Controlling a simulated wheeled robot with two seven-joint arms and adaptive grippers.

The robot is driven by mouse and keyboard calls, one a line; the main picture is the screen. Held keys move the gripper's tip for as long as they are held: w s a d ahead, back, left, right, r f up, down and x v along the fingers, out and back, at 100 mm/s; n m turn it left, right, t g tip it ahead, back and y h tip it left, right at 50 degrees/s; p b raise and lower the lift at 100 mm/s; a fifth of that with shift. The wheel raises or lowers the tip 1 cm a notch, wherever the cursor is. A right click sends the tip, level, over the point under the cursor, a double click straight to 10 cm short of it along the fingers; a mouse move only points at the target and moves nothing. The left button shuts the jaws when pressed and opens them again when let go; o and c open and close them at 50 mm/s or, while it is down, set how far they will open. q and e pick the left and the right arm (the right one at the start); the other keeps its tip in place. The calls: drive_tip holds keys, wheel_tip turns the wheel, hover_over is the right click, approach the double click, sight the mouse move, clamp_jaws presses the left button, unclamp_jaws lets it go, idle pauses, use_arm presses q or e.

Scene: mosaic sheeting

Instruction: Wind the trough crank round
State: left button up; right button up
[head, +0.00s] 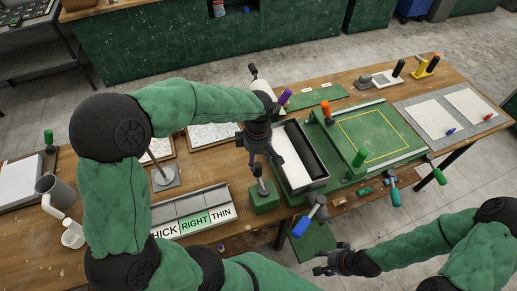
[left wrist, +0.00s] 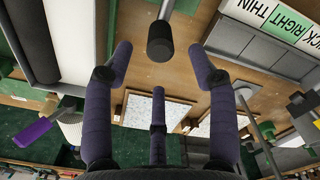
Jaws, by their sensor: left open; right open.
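The trough (head: 312,186) is a pale box with a dark roller or panel in it; part of it shows in the left wrist view (left wrist: 75,35). Left of its near end, a grey rod with a black knob (head: 257,170) rises from a green block (head: 265,201); this looks like the crank. My left gripper (head: 262,157) is open, directly over the knob. In the left wrist view the knob (left wrist: 160,42) lies between the spread fingertips (left wrist: 160,65), apart from them. My right gripper (head: 328,262) is open and empty, low in front of the bench.
A green board with a yellow outline (head: 370,136) lies right of the trough. Orange (head: 326,107), green (head: 360,157) and blue (head: 300,227) handles stick out nearby. A lettered grey rack (head: 195,212) and a grey post on a plate (head: 165,178) stand left.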

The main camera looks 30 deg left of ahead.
sight(258, 165)
use_arm(q)
wheel_tip(258, 165, down, 6)
drive_tip(key=shift+r, duration=0.1)
idle(0.4)
drive_tip(key=c, duration=1.1)
